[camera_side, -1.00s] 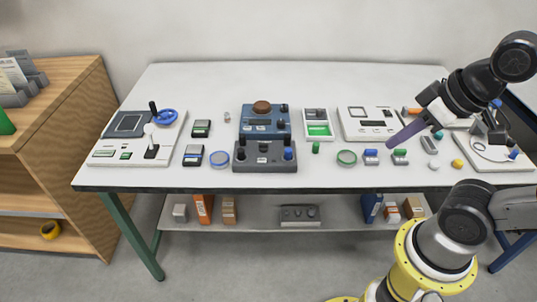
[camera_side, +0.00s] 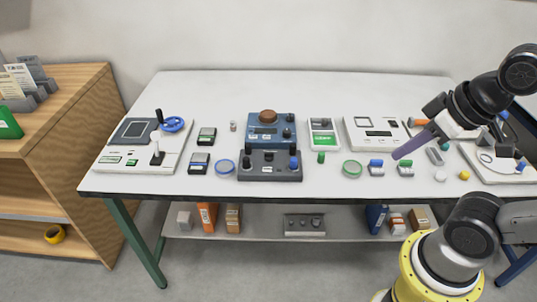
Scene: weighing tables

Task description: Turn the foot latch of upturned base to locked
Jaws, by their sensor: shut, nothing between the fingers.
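A dark grey unit (camera_side: 270,175) stands near the middle of the table's front edge, with a blue knob-like part (camera_side: 294,162) at its right and a dark one (camera_side: 246,162) at its left. A blue unit (camera_side: 264,140) with a brown round top sits right behind it. I cannot tell for certain which of them is the upturned base, and the foot latch and its setting are too small to read. My gripper (camera_side: 396,156), with long purple fingers, is shut and empty. It is well right of both units, over small blue-topped and green-topped pieces.
A white panel with a joystick and blue handwheel (camera_side: 173,125) stands at the left. The back of the table (camera_side: 300,88) is clear.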

